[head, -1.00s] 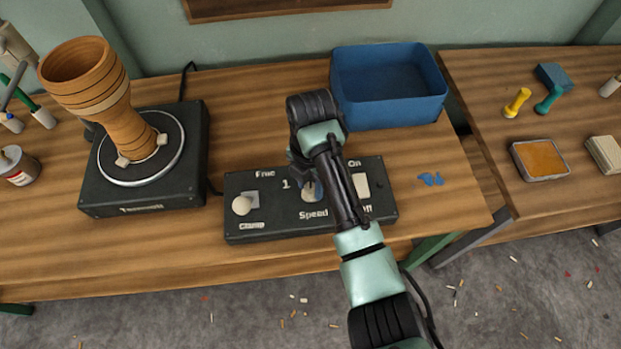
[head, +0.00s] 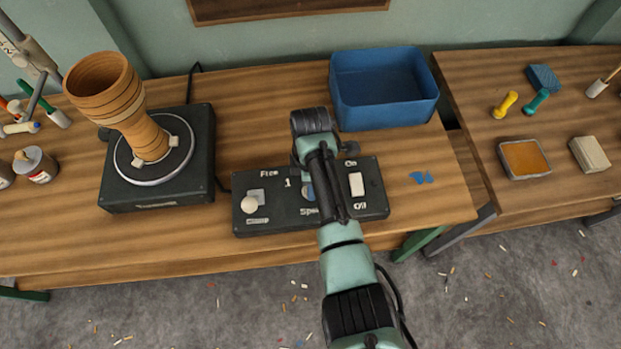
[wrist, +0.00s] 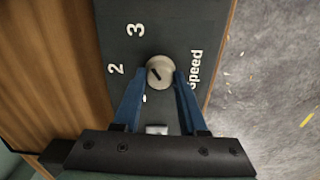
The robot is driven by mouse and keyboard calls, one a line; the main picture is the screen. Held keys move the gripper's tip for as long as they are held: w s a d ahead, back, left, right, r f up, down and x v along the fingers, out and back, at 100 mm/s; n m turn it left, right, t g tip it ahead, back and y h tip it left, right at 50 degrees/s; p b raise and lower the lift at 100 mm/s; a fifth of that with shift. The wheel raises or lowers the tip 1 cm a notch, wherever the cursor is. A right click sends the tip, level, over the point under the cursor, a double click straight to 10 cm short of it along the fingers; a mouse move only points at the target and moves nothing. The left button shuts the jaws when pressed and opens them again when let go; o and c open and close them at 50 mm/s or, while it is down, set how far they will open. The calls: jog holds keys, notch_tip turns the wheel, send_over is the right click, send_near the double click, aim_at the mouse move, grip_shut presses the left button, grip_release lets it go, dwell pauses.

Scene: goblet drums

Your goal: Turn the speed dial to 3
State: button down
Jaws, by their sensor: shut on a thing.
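The speed dial (wrist: 160,72) is a pale round knob with a dark pointer line, on a dark control box (wrist: 180,25). In the wrist view the line slants to the upper left, between the printed 2 and 3. My gripper (wrist: 160,78) has its blue fingers closed on the dial, one on each side. In the head view my gripper (head: 309,191) is over the middle of the control box (head: 285,222), and my arm hides most of the dial and part of the "Speed" label. The 1 shows to the left of the fingers there.
The box also carries a round-knobbed clamp lever (head: 249,205) at left and a white on/off switch (head: 356,184) at right. A blue bin (head: 385,118) stands behind; blue scraps (head: 421,177) lie right.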

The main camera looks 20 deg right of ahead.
jog(key=shift+m, duration=0.6)
jog(key=shift+c, duration=2.3)
grip_release()
notch_tip(320, 180, up, 13)
jog(key=p, duration=0.2)
